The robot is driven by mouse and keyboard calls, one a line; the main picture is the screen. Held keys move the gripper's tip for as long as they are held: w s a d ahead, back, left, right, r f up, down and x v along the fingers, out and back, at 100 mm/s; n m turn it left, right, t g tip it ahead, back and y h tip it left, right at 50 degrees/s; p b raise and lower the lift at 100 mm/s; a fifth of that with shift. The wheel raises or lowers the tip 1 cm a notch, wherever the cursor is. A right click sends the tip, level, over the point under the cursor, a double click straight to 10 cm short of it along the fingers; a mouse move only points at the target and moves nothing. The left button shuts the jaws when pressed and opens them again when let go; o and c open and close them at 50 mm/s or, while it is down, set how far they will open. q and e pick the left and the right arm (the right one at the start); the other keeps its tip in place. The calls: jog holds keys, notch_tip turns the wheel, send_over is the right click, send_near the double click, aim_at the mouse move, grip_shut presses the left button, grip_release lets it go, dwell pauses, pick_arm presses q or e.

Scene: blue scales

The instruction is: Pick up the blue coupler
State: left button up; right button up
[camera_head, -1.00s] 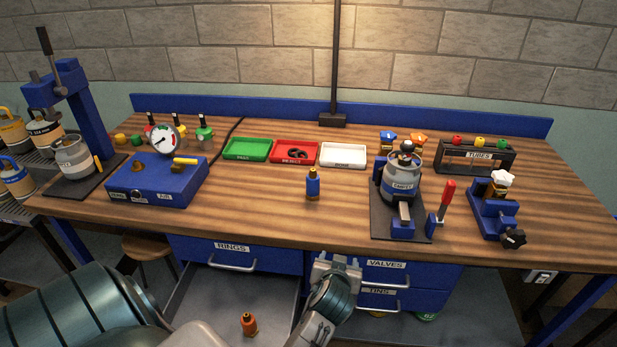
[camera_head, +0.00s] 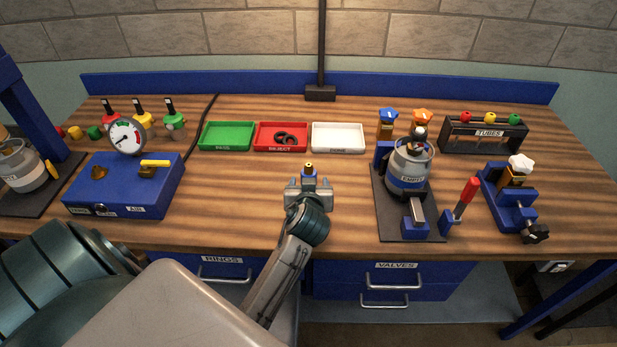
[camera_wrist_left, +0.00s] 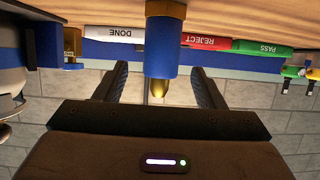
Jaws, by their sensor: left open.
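The blue coupler (camera_head: 309,173), with a brass tip, stands upright on the wooden bench. My left gripper (camera_head: 309,188) is at it from the front, and the gripper hides the coupler's lower part in the head view. In the left wrist view, which is upside down, the blue coupler (camera_wrist_left: 163,52) is between the two fingers of my left gripper (camera_wrist_left: 158,72). The fingers are open, with a gap visible on each side of it. My right gripper is in neither view.
Green (camera_head: 227,137), red (camera_head: 281,137) and white (camera_head: 338,137) trays stand behind the coupler; the red one holds dark rings. A clamp stand with a grey canister (camera_head: 410,167) is to the right. A blue gauge box (camera_head: 125,185) is to the left. Bench around the coupler is clear.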

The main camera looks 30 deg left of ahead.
aim_at(309, 174)
pick_arm(q)
jog(key=p+x, duration=0.2)
jog(key=x, duration=0.1)
jog(key=shift+w+a+r, duration=0.1)
jog(key=shift+w+a, duration=0.15)
jog(key=shift+p+x, duration=0.3)
jog(key=shift+x, duration=0.8)
jog(key=shift+w+a+f, duration=0.15)
jog(key=shift+w+f, duration=0.05)
jog(key=shift+f, duration=0.1)
jog(key=shift+w+f, duration=0.1)
jog(key=shift+f, duration=0.05)
jog(key=shift+c, duration=1.2)
jog(key=c, duration=1)
jog(key=shift+o, duration=0.2)
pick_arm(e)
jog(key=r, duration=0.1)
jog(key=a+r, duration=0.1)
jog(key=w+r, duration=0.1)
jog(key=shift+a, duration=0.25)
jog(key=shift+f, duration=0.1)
